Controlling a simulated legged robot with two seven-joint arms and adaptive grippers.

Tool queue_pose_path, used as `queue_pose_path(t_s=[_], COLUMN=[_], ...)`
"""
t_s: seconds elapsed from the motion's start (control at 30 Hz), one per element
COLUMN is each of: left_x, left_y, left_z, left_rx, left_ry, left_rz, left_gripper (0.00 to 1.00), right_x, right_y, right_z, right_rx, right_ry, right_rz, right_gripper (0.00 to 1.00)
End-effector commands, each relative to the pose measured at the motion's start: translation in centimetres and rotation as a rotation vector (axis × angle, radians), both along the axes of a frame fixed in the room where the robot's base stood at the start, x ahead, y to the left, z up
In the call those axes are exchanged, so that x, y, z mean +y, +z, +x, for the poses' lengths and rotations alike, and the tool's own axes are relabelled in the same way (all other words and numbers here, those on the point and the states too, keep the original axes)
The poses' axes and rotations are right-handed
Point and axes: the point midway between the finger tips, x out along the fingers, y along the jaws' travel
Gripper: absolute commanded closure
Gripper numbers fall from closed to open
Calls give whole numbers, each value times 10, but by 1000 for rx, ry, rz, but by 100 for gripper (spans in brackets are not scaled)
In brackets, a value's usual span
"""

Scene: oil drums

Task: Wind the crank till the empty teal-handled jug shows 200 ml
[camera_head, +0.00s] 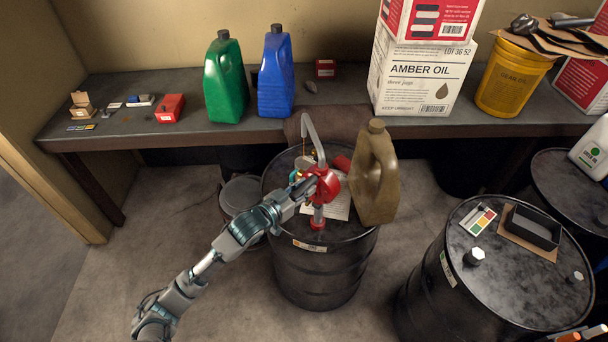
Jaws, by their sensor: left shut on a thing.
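The red rotary pump (328,184) stands on the near drum (318,278), with its grey spout pipe (312,134) curving up and back. My left gripper (308,187) reaches in from the lower left and is shut at the pump's left side, on the crank, whose grip it mostly hides. A small thing with a teal part (294,176), apparently the jug, sits on the drum behind my gripper. The pump and gripper cover most of it, so its scale and any oil level cannot be read. My right gripper is out of view.
A second drum (520,262) at the right bears a black tray. The bench (150,135) behind holds green and blue canisters, boxes and a yellow bucket (509,80).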

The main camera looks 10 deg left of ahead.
Motion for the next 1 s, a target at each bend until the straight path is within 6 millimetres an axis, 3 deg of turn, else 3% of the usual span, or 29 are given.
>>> queue_pose_path(t_s=[0.33, 0.73, 0.77, 0.87, 1.0], left_x=[-33, -40, -40, -39, -39], left_y=[-19, -23, -23, -22, -21], left_z=[-14, -16, -16, -16, -16], left_rx=[11, 7, 6, 3, 2], left_ry=[-2, 0, 1, 1, 1], left_rz=[0, 2, 2, 2, 1], left_gripper=[100, 100, 65, 40, 40], right_x=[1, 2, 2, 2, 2], right_y=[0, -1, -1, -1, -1], right_z=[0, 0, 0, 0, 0], right_rx=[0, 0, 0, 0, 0], right_ry=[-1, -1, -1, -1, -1], right_rz=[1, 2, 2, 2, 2], right_gripper=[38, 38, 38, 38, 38])
